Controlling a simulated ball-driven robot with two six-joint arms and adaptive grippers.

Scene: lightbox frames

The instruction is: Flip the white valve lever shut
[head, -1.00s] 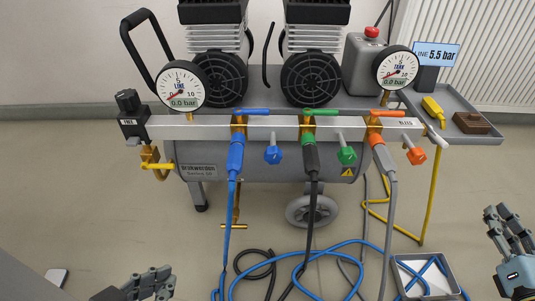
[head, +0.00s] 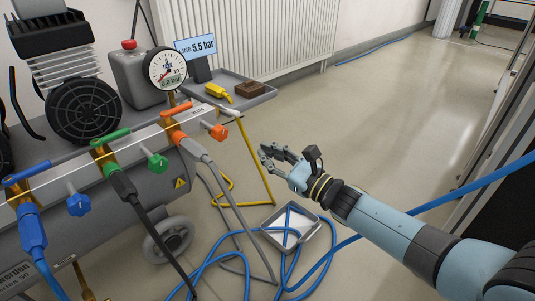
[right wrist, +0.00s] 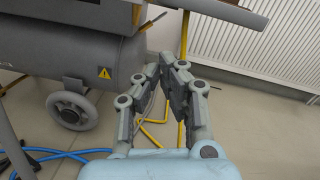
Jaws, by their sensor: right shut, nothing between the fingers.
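The white lever (head: 229,111) is small and pale, at the right end of the silver manifold bar (head: 147,135), beside the BLEED label. It slants down to the right. Its exact angle to the valve is too small to tell. My right gripper (head: 265,153) is shut and empty, in the air below and to the right of the lever, apart from it. In the right wrist view its fingers (right wrist: 160,72) point toward the compressor's end, and I cannot make out the lever clearly there. My left gripper is out of view.
Blue (head: 28,172), green (head: 110,137) and orange (head: 176,108) levers sit along the bar. A side tray (head: 262,94) holds a yellow tool (head: 217,92) and a brown block (head: 250,89). A yellow hose (head: 256,160) hangs near my gripper. Blue hoses and a floor tray (head: 272,216) lie below.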

